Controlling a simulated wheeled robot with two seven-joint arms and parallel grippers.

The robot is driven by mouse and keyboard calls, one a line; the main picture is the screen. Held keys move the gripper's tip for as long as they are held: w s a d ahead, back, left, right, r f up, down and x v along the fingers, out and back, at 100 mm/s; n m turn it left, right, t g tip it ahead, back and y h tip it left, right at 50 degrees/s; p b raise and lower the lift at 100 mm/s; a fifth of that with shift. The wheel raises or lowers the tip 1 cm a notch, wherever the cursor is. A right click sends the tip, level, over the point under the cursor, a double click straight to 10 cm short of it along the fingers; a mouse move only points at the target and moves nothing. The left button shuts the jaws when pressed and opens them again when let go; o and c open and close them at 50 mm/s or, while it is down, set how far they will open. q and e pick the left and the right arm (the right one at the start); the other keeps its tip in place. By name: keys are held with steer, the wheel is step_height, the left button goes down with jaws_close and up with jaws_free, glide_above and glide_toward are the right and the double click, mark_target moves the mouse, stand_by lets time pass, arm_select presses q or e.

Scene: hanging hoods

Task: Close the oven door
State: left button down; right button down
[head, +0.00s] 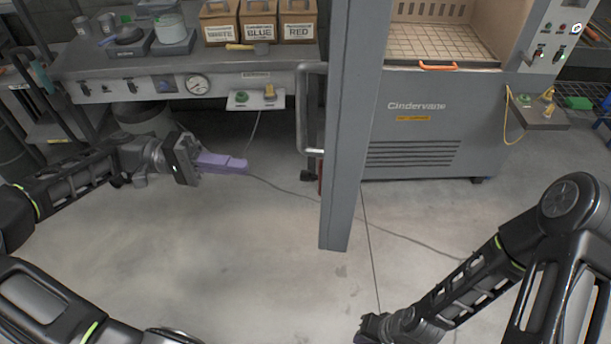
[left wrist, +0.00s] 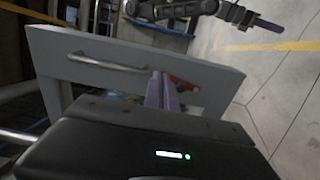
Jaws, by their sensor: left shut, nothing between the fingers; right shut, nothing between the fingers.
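The grey oven (head: 415,130), labelled Cindervane, stands at the back right with its chamber exposed. Its grey door (head: 345,150) is swung open toward me and seen nearly edge-on, with a metal handle (head: 303,110) on its left face. My left gripper (head: 235,164), with purple fingers, is shut and empty, left of the door and apart from the handle. In the left wrist view, the door (left wrist: 205,70) and handle (left wrist: 108,63) lie beyond the purple fingers (left wrist: 160,90). My right gripper (left wrist: 268,24) shows there, shut; its fingertips are not visible in the head view.
A workbench (head: 225,66) with a gauge, boxes and pots stands at the back left. A small shelf (head: 540,112) sits right of the oven. A dark cable (head: 290,188) lies across the floor. The floor (head: 240,250) left of the door is otherwise clear.

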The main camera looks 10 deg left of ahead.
arm_select(q)
steer(key=shift+d+f, duration=0.1)
steer(key=shift+d, duration=0.05)
glide_above(306, 176)
steer(key=s, duration=0.5)
steer(key=shift+w+d+p, duration=0.2)
steer(key=shift+d+p, duration=0.2)
steer(key=shift+d, duration=0.1)
